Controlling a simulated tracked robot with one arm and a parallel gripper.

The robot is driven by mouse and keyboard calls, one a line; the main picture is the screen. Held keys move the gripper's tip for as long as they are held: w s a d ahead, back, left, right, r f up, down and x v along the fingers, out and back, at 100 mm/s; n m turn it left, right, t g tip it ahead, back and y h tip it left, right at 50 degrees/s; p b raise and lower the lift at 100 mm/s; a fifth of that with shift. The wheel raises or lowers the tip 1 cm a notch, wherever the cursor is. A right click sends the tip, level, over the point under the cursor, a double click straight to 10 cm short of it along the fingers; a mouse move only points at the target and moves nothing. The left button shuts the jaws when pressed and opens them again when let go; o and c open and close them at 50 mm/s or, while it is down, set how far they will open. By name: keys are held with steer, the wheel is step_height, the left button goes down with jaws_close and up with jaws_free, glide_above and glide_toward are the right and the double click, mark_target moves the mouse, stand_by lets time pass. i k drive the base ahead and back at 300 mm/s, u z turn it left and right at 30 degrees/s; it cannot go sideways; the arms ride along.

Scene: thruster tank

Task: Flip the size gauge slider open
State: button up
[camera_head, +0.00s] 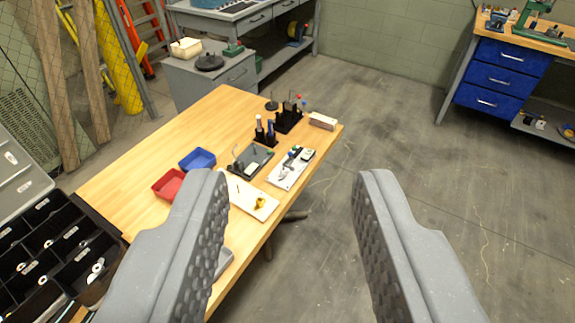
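My gripper (290,240) is open and empty, its two grey ribbed fingers wide apart in the foreground. Beyond it stands a wooden table (135,165) with small fixtures near its right edge. A white board (250,196) carries a small yellow part (260,203). Another white board (290,170) carries small dark and green parts. A dark grey plate (251,161) lies beside it. I cannot tell which of these is the size gauge, and its slider is too small to make out. The left finger hides part of the table.
A red bin (168,184) and a blue bin (198,160) sit on the table. Black holders (288,120) and a pale block (322,121) stand at its far end. A black compartment organizer (45,240) is at left. The floor (410,150) right of the table is clear.

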mark_target(288, 163)
steer(key=i, duration=1)
steer(key=z, duration=0.05)
steer(key=k, duration=0.55)
steer(key=z, duration=0.45)
steer(key=i, duration=0.75)
steer(key=u, duration=0.15)
